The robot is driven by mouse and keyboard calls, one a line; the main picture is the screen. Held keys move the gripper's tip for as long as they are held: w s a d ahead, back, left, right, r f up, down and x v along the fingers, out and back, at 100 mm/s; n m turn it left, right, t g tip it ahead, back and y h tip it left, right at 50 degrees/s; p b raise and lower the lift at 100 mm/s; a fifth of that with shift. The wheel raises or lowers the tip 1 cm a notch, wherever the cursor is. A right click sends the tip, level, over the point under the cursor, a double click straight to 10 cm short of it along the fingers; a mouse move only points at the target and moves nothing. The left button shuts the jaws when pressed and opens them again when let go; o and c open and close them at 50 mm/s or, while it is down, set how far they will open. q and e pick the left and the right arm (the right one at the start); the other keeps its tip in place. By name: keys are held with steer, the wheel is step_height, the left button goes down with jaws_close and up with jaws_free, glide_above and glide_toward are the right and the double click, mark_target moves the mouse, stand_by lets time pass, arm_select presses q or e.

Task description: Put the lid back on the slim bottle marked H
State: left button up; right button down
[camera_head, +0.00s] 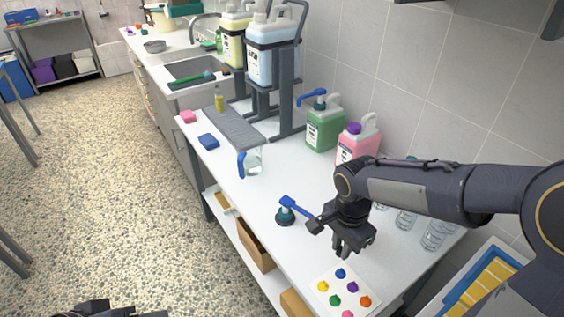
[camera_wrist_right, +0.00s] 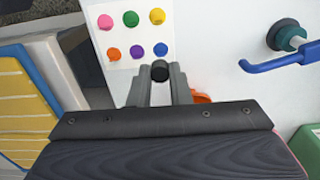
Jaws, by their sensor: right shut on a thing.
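My right gripper (camera_head: 350,246) is over the white table, just behind the card of coloured caps. In the right wrist view its fingers (camera_wrist_right: 160,82) are closed on a small dark round piece (camera_wrist_right: 160,70), which looks like a lid. The gripper hides this piece in the head view. Clear bottles (camera_head: 436,235) stand at the table's right side, partly behind my right arm. I cannot read any H on them. A dark part at the bottom left edge of the head view seems to be my left gripper (camera_head: 100,308); its fingers cannot be made out.
A white card (camera_head: 323,299) holds several coloured caps. A blue pump head with a teal collar (camera_head: 286,215) lies beside the gripper. A measuring jug (camera_head: 253,160), green jug (camera_head: 323,128) and pink jug (camera_head: 357,140) stand farther back. A yellow-and-blue item (camera_head: 490,285) is at the lower right.

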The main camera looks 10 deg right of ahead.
steer(key=w+f+n, duration=0.1)
steer(key=f+n, duration=0.1)
steer(key=n, duration=0.1)
steer(key=w+d+f+n, duration=0.1)
steer(key=w+n, duration=0.1)
steer(key=n, duration=0.2)
steer(key=w+f+n, duration=0.2)
steer(key=n, duration=0.2)
steer(key=shift+w+d+f, duration=0.1)
steer(key=shift+d+f, duration=0.25)
steer(key=shift+w+d+f+n, duration=0.15)
steer(key=shift+w+f+n, duration=0.2)
steer(key=shift+n, duration=0.45)
